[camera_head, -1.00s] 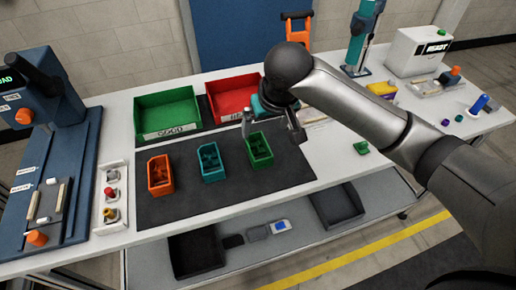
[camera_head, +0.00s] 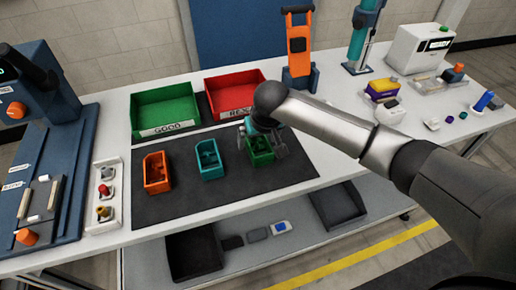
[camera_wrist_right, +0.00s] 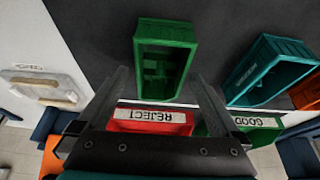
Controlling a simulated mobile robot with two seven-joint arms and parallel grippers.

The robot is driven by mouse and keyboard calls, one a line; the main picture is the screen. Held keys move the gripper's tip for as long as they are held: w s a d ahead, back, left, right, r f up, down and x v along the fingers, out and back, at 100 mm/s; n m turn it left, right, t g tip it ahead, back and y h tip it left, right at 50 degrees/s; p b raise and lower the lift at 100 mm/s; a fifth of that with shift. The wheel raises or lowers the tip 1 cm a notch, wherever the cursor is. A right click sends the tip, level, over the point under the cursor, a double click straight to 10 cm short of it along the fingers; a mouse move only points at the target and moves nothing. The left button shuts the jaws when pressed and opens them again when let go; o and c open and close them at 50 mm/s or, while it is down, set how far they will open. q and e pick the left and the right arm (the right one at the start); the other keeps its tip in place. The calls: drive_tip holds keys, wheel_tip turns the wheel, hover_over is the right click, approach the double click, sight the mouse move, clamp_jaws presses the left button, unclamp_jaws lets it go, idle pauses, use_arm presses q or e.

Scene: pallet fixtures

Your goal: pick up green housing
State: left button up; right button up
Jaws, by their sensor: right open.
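The green housing (camera_head: 262,158), an open-topped box with inner ribs, stands on the dark mat, rightmost in a row of three. In the right wrist view the green housing (camera_wrist_right: 165,33) lies ahead of my fingertips, between their lines. My right gripper (camera_head: 264,146) is over the housing with its fingers apart and partly hides it. In the wrist view the open fingers of my right gripper (camera_wrist_right: 161,82) hold nothing. Whether the fingertips reach down beside the housing walls is unclear. My left gripper is not in view.
The teal housing (camera_head: 209,160) and orange housing (camera_head: 157,173) stand to the left on the mat (camera_head: 225,199). The green GOOD bin (camera_head: 165,107) and red REJECT bin (camera_head: 234,92) stand behind. An orange-handled device (camera_head: 299,50) stands at the back.

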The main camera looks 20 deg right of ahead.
drive_tip(key=shift+w+f, duration=0.2)
drive_tip(key=shift+f, duration=0.25)
drive_tip(key=shift+r, duration=0.1)
drive_tip(key=c, duration=1.5)
